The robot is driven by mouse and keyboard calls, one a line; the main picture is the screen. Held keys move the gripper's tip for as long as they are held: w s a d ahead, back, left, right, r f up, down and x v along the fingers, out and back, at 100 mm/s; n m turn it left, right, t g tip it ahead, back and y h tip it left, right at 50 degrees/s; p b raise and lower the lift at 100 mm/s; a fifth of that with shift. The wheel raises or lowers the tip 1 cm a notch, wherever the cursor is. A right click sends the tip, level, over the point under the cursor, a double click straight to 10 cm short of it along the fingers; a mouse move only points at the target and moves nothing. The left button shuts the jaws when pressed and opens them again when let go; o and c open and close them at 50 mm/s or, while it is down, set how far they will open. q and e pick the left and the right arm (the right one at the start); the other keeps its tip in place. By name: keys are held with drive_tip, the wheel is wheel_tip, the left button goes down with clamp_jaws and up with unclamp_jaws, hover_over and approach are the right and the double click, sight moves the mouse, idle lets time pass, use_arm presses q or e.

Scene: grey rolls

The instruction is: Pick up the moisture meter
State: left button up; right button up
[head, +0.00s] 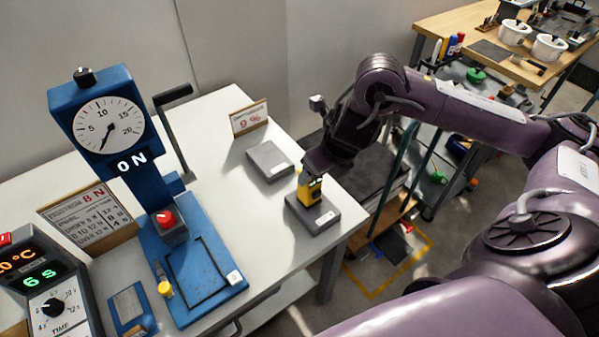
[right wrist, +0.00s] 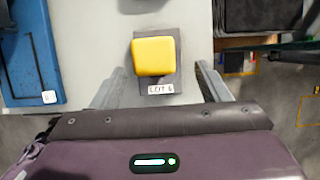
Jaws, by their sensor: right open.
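The yellow moisture meter (head: 309,192) stands upright on a grey block (head: 313,216) near the right edge of the white table. Its upper part is partly hidden by my right gripper (head: 314,172), which reaches down over it from the right. In the right wrist view the meter (right wrist: 153,56) shows as a yellow top on the grey block, labelled at its front. My right gripper (right wrist: 162,70) is open, with one finger to each side of the meter and visible gaps. I cannot tell how deep the fingers reach. My left gripper is not in view.
A second grey block (head: 269,161), bare, lies behind, with a small sign (head: 249,118) near it. A blue press with a dial (head: 108,125) stands left on the table. A timer box (head: 45,290) is at far left. The table's right edge is close to the meter.

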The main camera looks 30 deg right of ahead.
drive_tip(key=shift+x, duration=1.1)
drive_tip(key=shift+w+f, duration=0.2)
drive_tip(key=shift+f, duration=0.1)
drive_tip(key=x, duration=0.3)
drive_tip(key=p+x, duration=0.1)
drive_tip(key=shift+w+a+f, duration=0.2)
drive_tip(key=shift+a, duration=0.15)
drive_tip(key=shift+f, duration=0.2)
drive_tip(key=c, duration=1.1)
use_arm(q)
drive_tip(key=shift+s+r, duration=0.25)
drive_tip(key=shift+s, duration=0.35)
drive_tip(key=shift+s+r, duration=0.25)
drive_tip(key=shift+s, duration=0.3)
use_arm(e)
drive_tip(key=shift+w+r, duration=0.1)
drive_tip(key=shift+c, duration=1)
drive_tip(key=shift+r, duration=0.1)
